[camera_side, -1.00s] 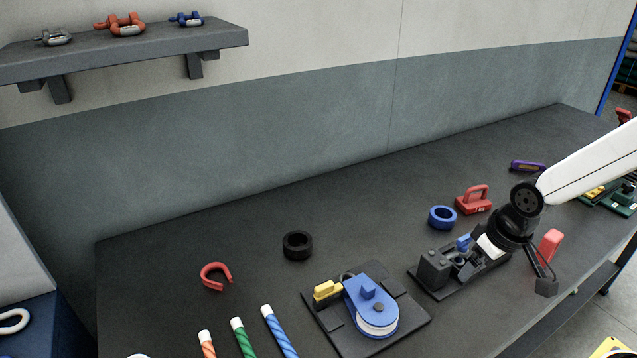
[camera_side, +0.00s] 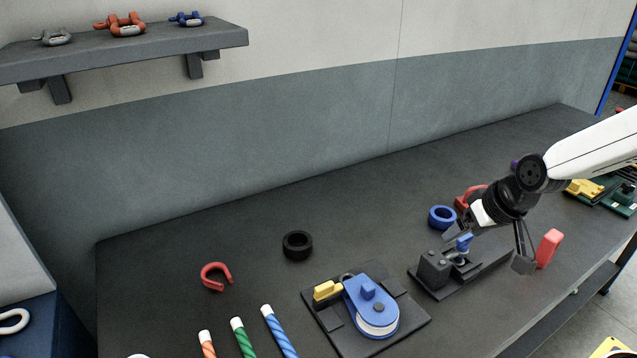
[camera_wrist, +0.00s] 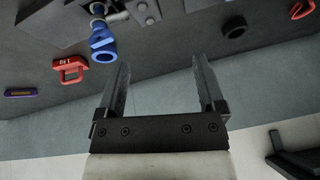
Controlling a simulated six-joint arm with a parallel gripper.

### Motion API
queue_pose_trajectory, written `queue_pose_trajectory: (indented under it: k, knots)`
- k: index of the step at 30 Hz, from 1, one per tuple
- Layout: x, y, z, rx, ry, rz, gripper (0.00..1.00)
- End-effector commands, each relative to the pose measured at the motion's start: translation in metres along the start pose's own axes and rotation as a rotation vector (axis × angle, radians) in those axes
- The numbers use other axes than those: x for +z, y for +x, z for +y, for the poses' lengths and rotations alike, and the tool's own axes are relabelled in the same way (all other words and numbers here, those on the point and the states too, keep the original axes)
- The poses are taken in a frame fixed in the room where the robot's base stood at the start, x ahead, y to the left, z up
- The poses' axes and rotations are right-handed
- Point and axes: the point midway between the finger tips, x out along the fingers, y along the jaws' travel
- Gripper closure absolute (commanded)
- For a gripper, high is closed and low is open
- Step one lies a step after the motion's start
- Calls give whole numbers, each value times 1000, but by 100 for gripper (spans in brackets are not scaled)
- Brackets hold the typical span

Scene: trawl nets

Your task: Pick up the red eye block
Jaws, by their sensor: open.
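The red block with a loop on top, which fits the red eye block, stands on the bench beyond the blue ring. In the side view its loop (camera_side: 468,193) shows, and the rest is partly hidden behind my gripper. In the wrist view the whole red eye block (camera_wrist: 70,71) shows, left of the jaws and apart from them. My gripper (camera_side: 487,248) is open and empty, above the dark fixture (camera_side: 433,268) with its blue eye piece (camera_side: 464,243). The wrist view shows the two fingers (camera_wrist: 160,66) wide apart with nothing between them.
A blue ring (camera_side: 442,217) lies just left of my gripper. An upright red piece (camera_side: 550,247) is close to its right finger. A blue pulley (camera_side: 370,300), a black ring (camera_side: 297,245) and a red hook (camera_side: 216,276) lie left. The bench's back middle is clear.

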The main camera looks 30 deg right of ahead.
Motion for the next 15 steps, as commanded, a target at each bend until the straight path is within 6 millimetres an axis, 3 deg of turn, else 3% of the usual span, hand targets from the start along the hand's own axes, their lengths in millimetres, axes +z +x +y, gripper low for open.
queue_pose_trajectory:
  k: [8,15]
  knots:
    - [-40,15,27,53,243,249,12]
    - [-61,17,80,225,460,459,12]
